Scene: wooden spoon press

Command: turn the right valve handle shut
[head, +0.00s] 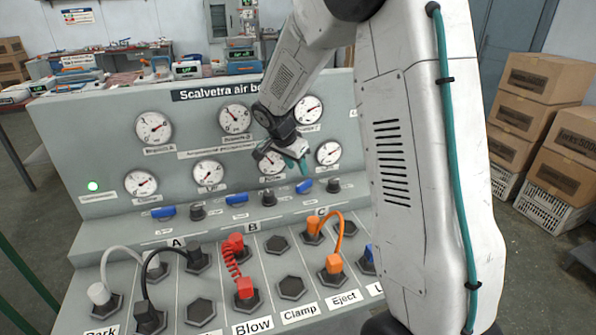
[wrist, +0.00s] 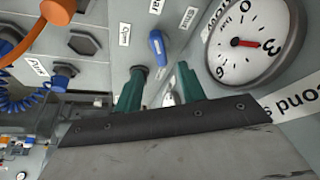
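The right valve handle (head: 305,186) is the rightmost blue lever visible on the grey press panel. It sits slightly slanted in the head view, below the gauges. A blue handle (wrist: 157,45), apparently the same one, shows beyond my fingertips in the wrist view, near an "Open" label (wrist: 124,35). My gripper (head: 297,168) hangs just above the handle in the head view. In the wrist view its two teal fingers (wrist: 160,88) are apart with nothing held between them. They do not appear to touch the handle.
A gauge (wrist: 252,40) is close beside my fingers. Plugs and an orange cable (head: 340,235) stand on the lower panel. My arm hides the panel's right part.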

